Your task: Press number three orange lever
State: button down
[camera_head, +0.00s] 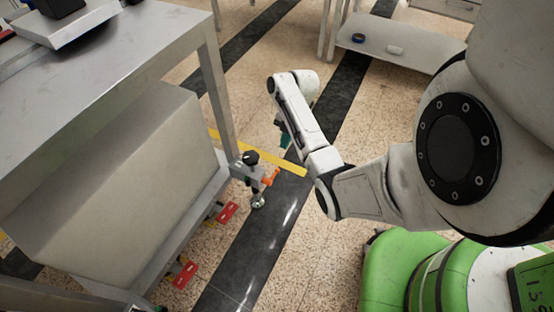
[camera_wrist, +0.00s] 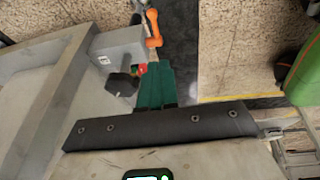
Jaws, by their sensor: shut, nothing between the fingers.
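An orange lever (camera_head: 271,177) sticks out from a grey metal bracket (camera_head: 246,170) at the table's corner leg. It also shows in the wrist view (camera_wrist: 152,28), beyond the fingertips; no number can be read on it. A black knob (camera_head: 250,157) sits on the same bracket and shows in the wrist view (camera_wrist: 122,84), left of the fingers. My gripper (camera_wrist: 154,66) has dark green fingers, shut with nothing between them. In the head view, my gripper (camera_head: 285,135) is partly hidden behind my arm, above and right of the lever. The fingers appear apart from the lever.
A metal table (camera_head: 110,60) with a large grey block (camera_head: 120,180) on its lower shelf fills the left. Red pedals (camera_head: 228,212) and (camera_head: 185,275) lie low along its edge. A low shelf (camera_head: 400,40) stands at the back. Floor right of the lever is clear.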

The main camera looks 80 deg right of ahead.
jog(key=shift+s+d, duration=0.1)
jog(key=shift+d, duration=0.2)
jog(key=shift+f, duration=0.1)
jog(key=b, duration=0.6)
send_over(275, 173)
jog(key=s, duration=0.1)
notch_tip(275, 173, down, 12)
jog(key=shift+w+d+f+b, duration=0.15)
jog(key=shift+d+f+b, duration=0.3)
jog(key=shift+f+b, duration=0.2)
